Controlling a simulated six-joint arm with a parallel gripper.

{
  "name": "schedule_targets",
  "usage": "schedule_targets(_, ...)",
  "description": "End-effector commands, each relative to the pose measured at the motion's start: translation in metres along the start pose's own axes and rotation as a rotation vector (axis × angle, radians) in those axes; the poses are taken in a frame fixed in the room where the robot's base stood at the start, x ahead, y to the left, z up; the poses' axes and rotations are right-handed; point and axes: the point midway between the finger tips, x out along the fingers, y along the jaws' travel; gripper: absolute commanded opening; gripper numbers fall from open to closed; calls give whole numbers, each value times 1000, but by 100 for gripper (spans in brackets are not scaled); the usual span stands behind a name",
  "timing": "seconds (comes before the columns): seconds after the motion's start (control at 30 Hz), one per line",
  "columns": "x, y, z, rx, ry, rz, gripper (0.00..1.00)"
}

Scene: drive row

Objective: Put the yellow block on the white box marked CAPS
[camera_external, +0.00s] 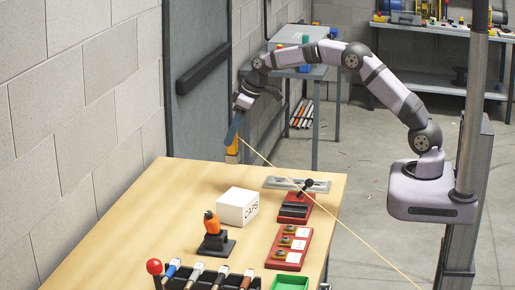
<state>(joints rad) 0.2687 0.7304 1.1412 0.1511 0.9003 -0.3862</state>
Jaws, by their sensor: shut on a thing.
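The white box marked CAPS (236,208) sits upright on the wooden table, left of the table's middle. My gripper (234,138) points down above the table's far left edge, behind and higher than the box in the picture. It is shut on the yellow block (233,149), which looks orange-yellow and hangs below the blue fingers. The block is apart from the box. Whether the block's lower end clears the tabletop is hard to tell from this angle.
An orange-handled device (212,238) stands just in front of the box. Red switch units (288,246), a grey plate (296,184) and a green tray (290,283) lie to the right. A tool rack (205,278) is at the front.

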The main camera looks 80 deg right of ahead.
Motion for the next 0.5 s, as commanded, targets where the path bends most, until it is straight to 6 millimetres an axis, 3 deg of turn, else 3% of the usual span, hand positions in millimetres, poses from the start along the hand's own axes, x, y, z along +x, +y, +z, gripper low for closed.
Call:
schedule_targets(0.27,-27,-55,-30,-85,7,-34,0)
schedule_targets(0.5,-76,-134,-48,-206,4,-85,0)
